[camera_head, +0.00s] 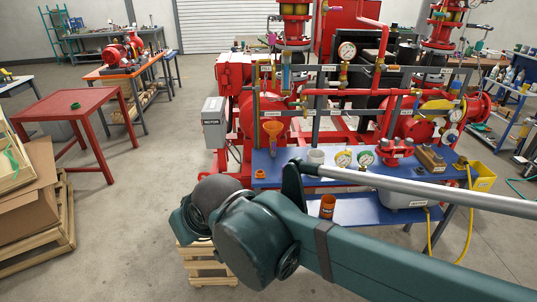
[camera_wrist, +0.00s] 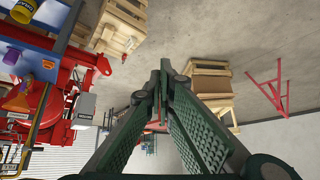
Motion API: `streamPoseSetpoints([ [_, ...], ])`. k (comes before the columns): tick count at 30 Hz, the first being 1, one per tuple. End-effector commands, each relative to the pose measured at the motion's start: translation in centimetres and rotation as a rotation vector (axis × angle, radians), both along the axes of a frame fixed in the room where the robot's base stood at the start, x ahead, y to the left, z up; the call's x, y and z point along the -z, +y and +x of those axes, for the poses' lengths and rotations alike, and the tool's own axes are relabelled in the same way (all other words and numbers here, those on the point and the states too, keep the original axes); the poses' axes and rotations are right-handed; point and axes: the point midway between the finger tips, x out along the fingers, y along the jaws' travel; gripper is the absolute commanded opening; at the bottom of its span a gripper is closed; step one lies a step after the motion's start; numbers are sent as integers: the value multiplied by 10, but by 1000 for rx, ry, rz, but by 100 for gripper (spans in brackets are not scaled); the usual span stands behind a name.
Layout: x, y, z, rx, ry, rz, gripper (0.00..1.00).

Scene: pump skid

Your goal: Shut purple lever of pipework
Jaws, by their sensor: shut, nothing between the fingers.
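The red pump skid's pipework (camera_head: 345,92) stands in the middle of the head view, with several valves and coloured handles. In the head view my arm hides the gripper.
A blue bench (camera_head: 285,172) with gauges (camera_head: 343,159) and an orange cup (camera_head: 327,206) stands before the skid. A grey motor box (camera_head: 214,125) is on its left.

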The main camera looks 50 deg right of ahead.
Motion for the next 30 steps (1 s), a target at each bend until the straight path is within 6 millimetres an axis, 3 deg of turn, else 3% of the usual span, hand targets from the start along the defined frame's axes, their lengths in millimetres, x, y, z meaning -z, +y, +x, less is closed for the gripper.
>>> streamPoseSetpoints([
  [14,-4,-70,84,330,-112,134,0],
  [30,6,-170,169,683,-272,307,0],
])
